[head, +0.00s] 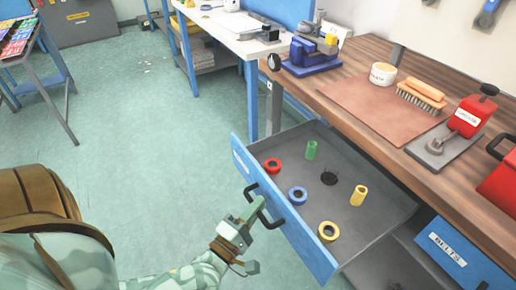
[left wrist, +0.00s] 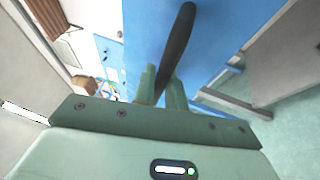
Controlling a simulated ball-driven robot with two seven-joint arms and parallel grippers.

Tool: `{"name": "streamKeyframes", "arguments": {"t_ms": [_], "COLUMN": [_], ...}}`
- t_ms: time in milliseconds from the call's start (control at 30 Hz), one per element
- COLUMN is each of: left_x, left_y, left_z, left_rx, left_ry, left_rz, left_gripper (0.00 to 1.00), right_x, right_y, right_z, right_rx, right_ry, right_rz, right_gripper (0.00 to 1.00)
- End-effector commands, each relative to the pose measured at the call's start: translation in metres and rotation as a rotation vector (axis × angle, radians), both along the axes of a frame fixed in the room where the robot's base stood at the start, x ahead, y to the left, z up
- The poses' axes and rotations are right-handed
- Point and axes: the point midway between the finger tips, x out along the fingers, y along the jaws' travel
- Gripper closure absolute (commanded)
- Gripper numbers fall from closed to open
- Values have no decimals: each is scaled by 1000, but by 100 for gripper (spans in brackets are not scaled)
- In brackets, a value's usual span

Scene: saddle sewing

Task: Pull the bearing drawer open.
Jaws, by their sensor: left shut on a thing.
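The bearing drawer (head: 318,256) with a blue front stands pulled out from under the wooden workbench, its grey inside showing. In it are red, blue and yellow rings, a green and a yellow upright cylinder, and a dark round piece. My left gripper (head: 257,208) is at the drawer's black handle (head: 266,206), shut on it. In the left wrist view the dark handle (left wrist: 178,40) runs between the two green fingers (left wrist: 163,88). The blue drawer front (left wrist: 215,45) fills the space behind. My right gripper is out of view.
The workbench (head: 350,75) carries a brown mat, a brush, a tub, a blue vise and a red device. A second blue drawer (head: 455,250) labelled BELTS is at lower right. Open green floor (head: 150,130) lies left of the drawer.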

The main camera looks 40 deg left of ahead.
Motion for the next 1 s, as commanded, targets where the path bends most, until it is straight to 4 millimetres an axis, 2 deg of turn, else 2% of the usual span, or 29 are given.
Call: {"name": "streamKeyframes", "arguments": {"t_ms": [100, 133, 200, 667, 767, 867, 1000], "left_x": [-1, -1, -1, -3, -13, -33, -72], "left_y": [-1, -1, -1, 0, -1, -2, -4], "left_z": [-2, -2, -2, -1, -3, -6, -13], "left_rx": [0, 0, 0, 1, 1, 2, 1], "left_ry": [5, 5, 5, 3, 5, 6, 7], "left_rz": [-1, -1, -1, 0, 1, -1, -1], "left_gripper": [100, 82, 66, 66, 66, 66, 66], "right_x": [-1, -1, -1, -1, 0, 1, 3], "right_y": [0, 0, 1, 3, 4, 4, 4], "right_z": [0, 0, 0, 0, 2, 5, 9], "right_rx": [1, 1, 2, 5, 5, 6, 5], "right_ry": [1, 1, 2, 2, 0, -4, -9], "right_rz": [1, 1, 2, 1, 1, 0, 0], "right_gripper": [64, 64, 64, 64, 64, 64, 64]}}
